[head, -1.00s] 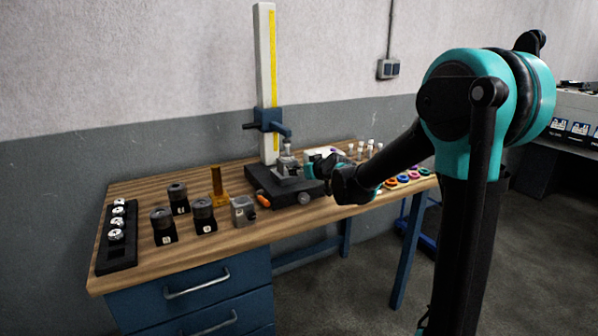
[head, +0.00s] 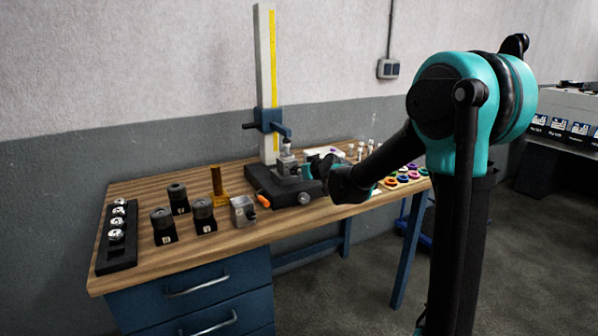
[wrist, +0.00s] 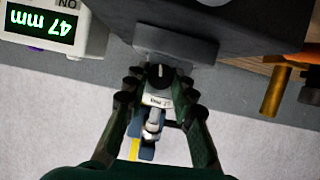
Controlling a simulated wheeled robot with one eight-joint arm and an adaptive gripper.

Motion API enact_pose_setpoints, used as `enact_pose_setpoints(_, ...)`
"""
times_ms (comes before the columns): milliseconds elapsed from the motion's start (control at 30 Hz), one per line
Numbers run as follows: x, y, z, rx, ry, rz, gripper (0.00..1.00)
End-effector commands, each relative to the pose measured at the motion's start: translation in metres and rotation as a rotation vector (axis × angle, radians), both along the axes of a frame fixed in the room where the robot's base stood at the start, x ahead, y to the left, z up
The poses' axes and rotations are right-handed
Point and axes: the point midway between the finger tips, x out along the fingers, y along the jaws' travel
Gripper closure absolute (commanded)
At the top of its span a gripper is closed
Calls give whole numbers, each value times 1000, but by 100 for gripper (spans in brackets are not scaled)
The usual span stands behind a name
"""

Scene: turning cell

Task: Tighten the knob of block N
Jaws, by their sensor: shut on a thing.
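My gripper (head: 306,170) is at the black base (head: 262,188) of the tall measuring stand in the head view. In the wrist view, which is upside down, the two fingers of my gripper (wrist: 160,85) close from both sides on a black knob (wrist: 160,72) with a white pointer line. A pale labelled part (wrist: 157,101) shows beside the knob; its lettering is too small to read. In the head view, the knob is hidden around my gripper.
A white readout (wrist: 45,28) shows 47 mm. The stand's column (head: 264,80) rises behind. Several black knobbed blocks (head: 204,215), a grey metal block (head: 242,211), a brass post (head: 217,185) and a black rack (head: 117,254) stand left. Coloured rings (head: 403,179) lie right.

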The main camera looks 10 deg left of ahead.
Motion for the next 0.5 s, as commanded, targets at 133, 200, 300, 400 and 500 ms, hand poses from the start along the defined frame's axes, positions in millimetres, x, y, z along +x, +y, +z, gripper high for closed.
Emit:
enact_pose_setpoints(133,1,-1,0,42,29,-2,100)
enact_pose_setpoints(200,1,-2,0,85,59,-2,100)
enact_pose_setpoints(300,1,-2,-1,148,101,-2,100)
enact_pose_setpoints(400,1,-2,0,195,132,-1,100)
enact_pose_setpoints(500,1,-2,0,216,147,0,100)
